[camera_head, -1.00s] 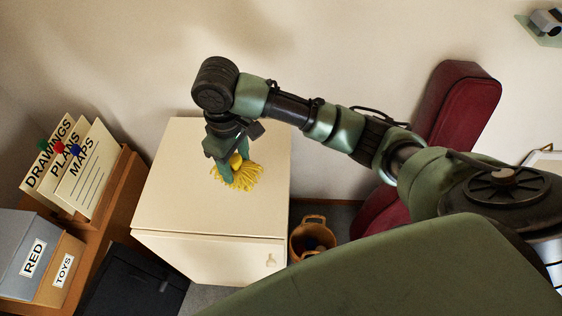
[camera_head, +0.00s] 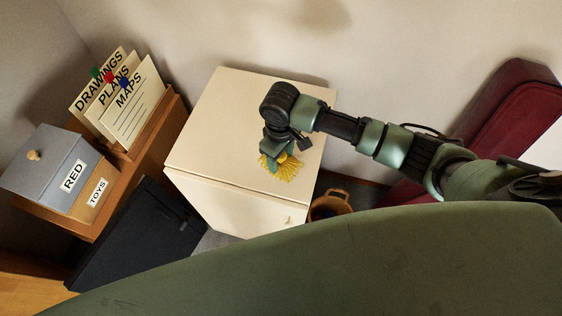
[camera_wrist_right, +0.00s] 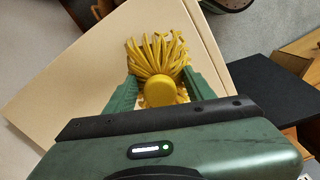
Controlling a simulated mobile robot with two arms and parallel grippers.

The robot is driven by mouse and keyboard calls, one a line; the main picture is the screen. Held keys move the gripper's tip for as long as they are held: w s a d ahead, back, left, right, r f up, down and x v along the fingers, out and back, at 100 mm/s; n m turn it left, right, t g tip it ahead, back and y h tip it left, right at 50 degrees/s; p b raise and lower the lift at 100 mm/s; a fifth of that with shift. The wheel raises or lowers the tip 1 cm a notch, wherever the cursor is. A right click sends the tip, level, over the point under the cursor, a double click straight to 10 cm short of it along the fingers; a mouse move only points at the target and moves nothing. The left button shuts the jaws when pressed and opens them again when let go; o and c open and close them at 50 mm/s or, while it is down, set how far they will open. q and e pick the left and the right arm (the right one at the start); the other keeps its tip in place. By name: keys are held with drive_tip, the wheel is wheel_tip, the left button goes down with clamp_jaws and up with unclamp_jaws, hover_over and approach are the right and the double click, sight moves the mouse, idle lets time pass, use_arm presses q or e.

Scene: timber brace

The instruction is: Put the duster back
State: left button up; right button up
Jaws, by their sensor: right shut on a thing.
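The yellow duster (camera_head: 284,170) has a mop of strands and a round yellow knob. My right gripper (camera_head: 280,150) is shut on it above the top of the cream cabinet (camera_head: 230,115). In the right wrist view the duster (camera_wrist_right: 158,60) sits between the green fingers of my right gripper (camera_wrist_right: 156,92), strands pointing away from the palm. I cannot tell whether the strands touch the cabinet top. My left gripper is not in view.
A wooden shelf (camera_head: 150,135) at left holds upright map cards (camera_head: 135,105) and a grey box (camera_head: 45,165) labelled RED. A black box (camera_head: 140,235) stands below. A brown bin (camera_head: 330,203) is right of the cabinet. A dark red chair (camera_head: 500,110) stands further right.

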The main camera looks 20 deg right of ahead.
sight(281, 165)
drive_tip(key=shift+f, duration=2)
drive_tip(key=shift+f, duration=0.15)
drive_tip(key=o, duration=1.5)
drive_tip(key=shift+c, duration=0.2)
wheel_tip(281, 165, up, 12)
drive_tip(key=shift+r+b, duration=0.2)
drive_tip(key=shift+b, duration=0.25)
